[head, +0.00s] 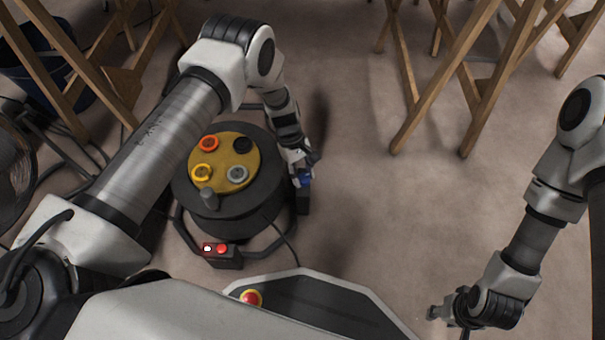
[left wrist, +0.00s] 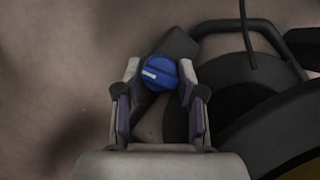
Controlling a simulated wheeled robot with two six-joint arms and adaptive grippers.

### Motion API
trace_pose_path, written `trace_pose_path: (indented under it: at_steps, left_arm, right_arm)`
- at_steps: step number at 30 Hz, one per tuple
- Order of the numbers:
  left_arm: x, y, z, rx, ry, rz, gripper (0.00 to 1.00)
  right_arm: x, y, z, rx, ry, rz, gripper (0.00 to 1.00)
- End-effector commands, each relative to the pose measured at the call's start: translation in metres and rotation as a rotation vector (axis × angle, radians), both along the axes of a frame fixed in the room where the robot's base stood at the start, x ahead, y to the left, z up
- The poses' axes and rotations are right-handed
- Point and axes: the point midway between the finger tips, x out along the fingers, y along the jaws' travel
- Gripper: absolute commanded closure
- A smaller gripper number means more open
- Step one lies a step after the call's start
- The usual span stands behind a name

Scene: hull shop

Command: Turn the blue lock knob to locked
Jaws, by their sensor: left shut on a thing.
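The blue lock knob (head: 305,178) is at the right side of a black cable reel with a yellow top. My left gripper (head: 300,172) reaches down to it from above and partly covers it in the head view. In the left wrist view, the blue knob (left wrist: 159,73) sits between the two fingertips of my left gripper (left wrist: 160,80), which is shut on it. A white mark shows on the knob's left part, slanting slightly. My right gripper (head: 445,310) is low at the right, away from the reel; its fingers are too small to read.
The cable reel (head: 190,190) has several sockets on its yellow top (head: 222,158) and a grey crank handle (head: 207,198). Wooden trestles (head: 480,80) stand behind. Floor between the reel and my right arm is clear.

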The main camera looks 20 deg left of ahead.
Motion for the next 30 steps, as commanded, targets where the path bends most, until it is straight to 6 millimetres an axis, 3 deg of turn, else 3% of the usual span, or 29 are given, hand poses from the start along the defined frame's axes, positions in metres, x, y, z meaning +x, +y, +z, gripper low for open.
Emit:
trace_pose_path:
  at_steps: [30]
  left_arm:
    - [0.002,-0.004,-0.001,0.001,-0.001,-0.919,0.96]
  right_arm:
    - [0.001,0.000,-0.012,0.000,-0.002,-0.003,0.60]
